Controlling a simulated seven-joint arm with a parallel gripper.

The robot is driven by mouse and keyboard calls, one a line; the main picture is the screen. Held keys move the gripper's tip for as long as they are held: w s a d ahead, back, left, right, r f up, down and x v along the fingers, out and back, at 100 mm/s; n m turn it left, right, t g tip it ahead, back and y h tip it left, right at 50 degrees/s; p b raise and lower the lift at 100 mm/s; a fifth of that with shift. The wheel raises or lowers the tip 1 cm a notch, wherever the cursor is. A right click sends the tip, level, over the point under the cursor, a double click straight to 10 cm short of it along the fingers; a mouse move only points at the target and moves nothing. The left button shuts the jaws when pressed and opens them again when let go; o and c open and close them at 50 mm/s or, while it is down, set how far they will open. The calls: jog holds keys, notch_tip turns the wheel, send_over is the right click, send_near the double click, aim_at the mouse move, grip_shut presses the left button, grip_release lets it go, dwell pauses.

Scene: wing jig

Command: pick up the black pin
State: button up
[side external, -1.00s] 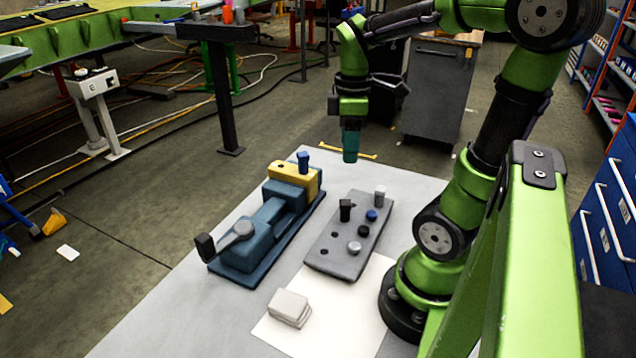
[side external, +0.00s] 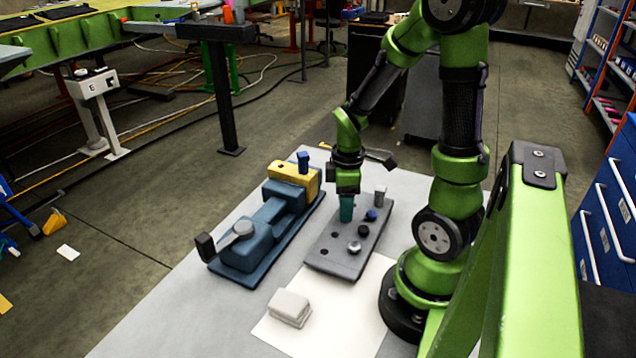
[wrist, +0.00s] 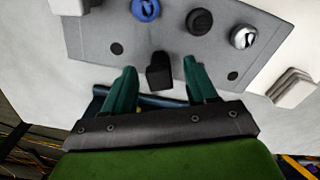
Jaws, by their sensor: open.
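The black pin (wrist: 159,72) stands up from the grey plate (wrist: 105,30) in the wrist view. It sits between the teal fingertips of my gripper (wrist: 160,72), with a gap on each side. My gripper is open and empty. In the side view, my gripper (side external: 346,207) is low over the far left part of the grey plate (side external: 330,262), and its fingers hide the black pin there. I cannot tell from this how far down the fingers reach along the pin.
On the plate are a blue peg (side external: 371,215), a short black peg (side external: 363,230), a silver peg (side external: 354,247) and a taller grey pin (side external: 380,195). Pale stacked blocks (side external: 289,307) lie in front.

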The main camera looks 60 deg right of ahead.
jog(key=shift+f, duration=0.6)
jog(key=c, duration=1.1)
jog(key=shift+o, duration=0.2)
notch_tip(320, 180, up, 10)
jog(key=shift+r, duration=0.1)
